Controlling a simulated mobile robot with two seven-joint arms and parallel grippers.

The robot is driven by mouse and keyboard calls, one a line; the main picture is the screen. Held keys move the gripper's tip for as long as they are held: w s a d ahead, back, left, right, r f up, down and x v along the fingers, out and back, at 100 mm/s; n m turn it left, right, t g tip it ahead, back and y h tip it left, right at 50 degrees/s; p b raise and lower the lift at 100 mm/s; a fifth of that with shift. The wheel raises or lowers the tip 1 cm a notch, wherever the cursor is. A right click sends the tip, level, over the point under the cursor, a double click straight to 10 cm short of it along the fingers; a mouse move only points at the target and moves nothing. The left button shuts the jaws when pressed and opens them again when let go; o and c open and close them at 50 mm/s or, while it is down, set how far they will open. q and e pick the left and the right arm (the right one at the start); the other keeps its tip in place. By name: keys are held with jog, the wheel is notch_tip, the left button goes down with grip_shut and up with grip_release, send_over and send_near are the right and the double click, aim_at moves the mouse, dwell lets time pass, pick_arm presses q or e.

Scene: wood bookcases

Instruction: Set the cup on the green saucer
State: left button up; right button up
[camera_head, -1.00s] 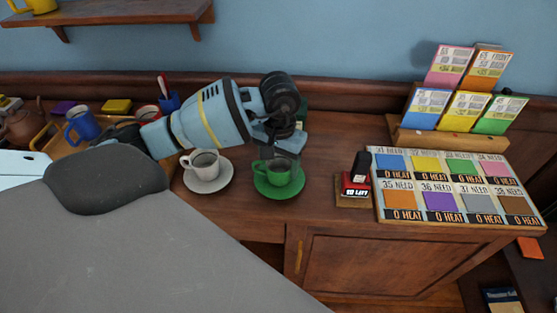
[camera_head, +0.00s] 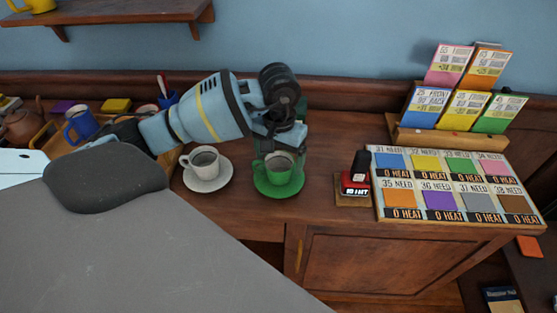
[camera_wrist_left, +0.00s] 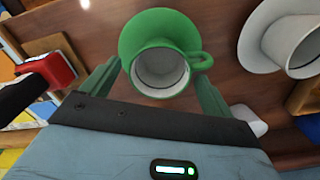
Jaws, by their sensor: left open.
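The green cup (camera_head: 278,170) stands upright on the green saucer (camera_head: 268,190) on the desk. In the left wrist view the cup (camera_wrist_left: 161,72) is empty, with its handle to the right, and the saucer (camera_wrist_left: 137,24) shows behind it. My left gripper (camera_head: 280,148) points down over the cup. Its two fingers are spread, one on each side of the cup; they also show in the left wrist view (camera_wrist_left: 157,88). I see gaps between the fingers and the cup there. My right gripper is in no view.
A white cup (camera_head: 205,160) on a white saucer (camera_head: 208,182) stands just left of the green saucer. A red stamp (camera_head: 354,184) and a board of coloured cards (camera_head: 440,188) lie to the right. A blue mug (camera_head: 82,126) is at the left.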

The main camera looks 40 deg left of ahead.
pick_arm(q)
notch_tip(320, 180, up, 10)
jog(key=shift+r, duration=0.25)
dwell(0.4)
